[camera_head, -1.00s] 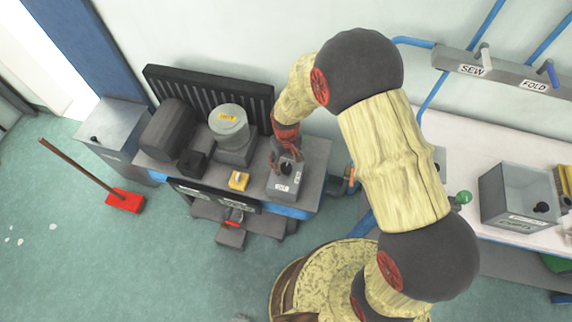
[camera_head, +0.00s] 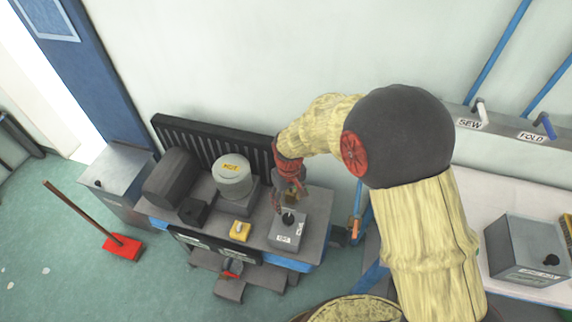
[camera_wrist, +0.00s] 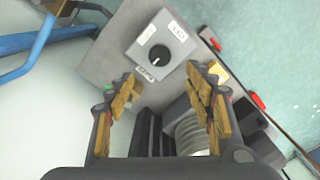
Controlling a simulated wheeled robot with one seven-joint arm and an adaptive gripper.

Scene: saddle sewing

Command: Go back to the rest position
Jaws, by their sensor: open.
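My gripper (camera_head: 287,194) is above the right end of the grey machine bench, just over a grey box with a black knob (camera_head: 287,229). In the wrist view my gripper (camera_wrist: 168,85) has its two wood-padded fingers spread apart with nothing between them. The knob box (camera_wrist: 161,52) shows beyond the fingertips, apart from them, with white labels around its black knob. My arm runs from the right side of the head view to the gripper.
The bench carries a grey cylinder (camera_head: 232,178), a yellow button box (camera_head: 240,231) and a dark rounded housing (camera_head: 172,177). A black ribbed panel (camera_head: 215,145) stands behind. At right is a white table with a grey box (camera_head: 525,250). A red broom (camera_head: 122,248) stands at left.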

